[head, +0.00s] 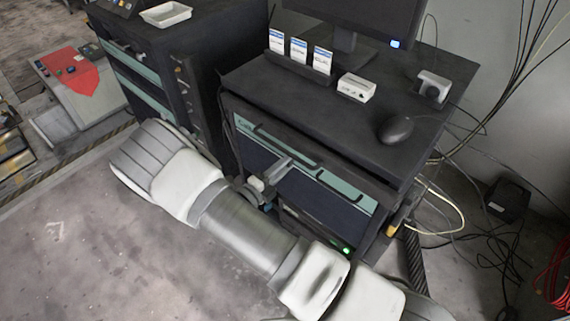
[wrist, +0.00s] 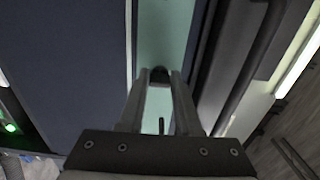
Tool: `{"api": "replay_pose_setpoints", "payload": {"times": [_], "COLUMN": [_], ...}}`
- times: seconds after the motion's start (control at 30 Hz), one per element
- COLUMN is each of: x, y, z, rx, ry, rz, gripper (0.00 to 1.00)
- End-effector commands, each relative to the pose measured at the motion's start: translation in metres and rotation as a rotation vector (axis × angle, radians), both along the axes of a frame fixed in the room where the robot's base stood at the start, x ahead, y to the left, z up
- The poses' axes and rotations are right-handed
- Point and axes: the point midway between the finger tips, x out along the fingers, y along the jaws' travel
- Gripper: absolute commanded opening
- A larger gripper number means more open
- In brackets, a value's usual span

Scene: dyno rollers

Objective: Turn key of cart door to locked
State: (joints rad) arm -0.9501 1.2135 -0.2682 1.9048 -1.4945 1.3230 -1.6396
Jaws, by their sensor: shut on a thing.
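The cart (head: 350,120) stands at the centre right of the head view, with a dark blue door under a teal strip (head: 345,190). My gripper (head: 285,166) reaches the front of this door at the strip. In the wrist view the teal strip (wrist: 165,35) runs up the middle, beside the dark blue door panel (wrist: 70,60). My gripper (wrist: 160,80) is shut on a small dark key (wrist: 159,74) at the strip. The fingers hide most of the key, so I cannot tell its turn angle. In the head view my gripper hides the key.
A monitor (head: 365,20), a white box (head: 356,87) and a black mouse (head: 396,129) are on the cart top. A second dark cabinet (head: 195,60) stands at left. Loose cables (head: 470,150) hang at right. The floor (head: 90,250) at front left is clear.

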Motion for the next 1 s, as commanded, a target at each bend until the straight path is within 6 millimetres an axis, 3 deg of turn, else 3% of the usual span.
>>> {"api": "replay_pose_setpoints", "payload": {"times": [0.03, 0.17, 0.2, 0.47, 0.63, 1.0], "x": [0.0, 0.0, 0.0, 0.0, -0.01, -0.072], "y": [0.0, 0.0, 0.0, 0.001, 0.012, 0.073], "z": [0.0, 0.0, 0.0, 0.0, -0.001, -0.003], "rx": [-0.001, -0.001, -0.001, 0.0, 0.001, 0.004], "ry": [0.001, 0.001, 0.001, 0.0, 0.0, -0.001], "rz": [0.001, 0.001, 0.001, 0.0, 0.003, 0.005], "gripper": [0.38, 0.61, 0.62, 0.62, 0.62, 0.62]}}
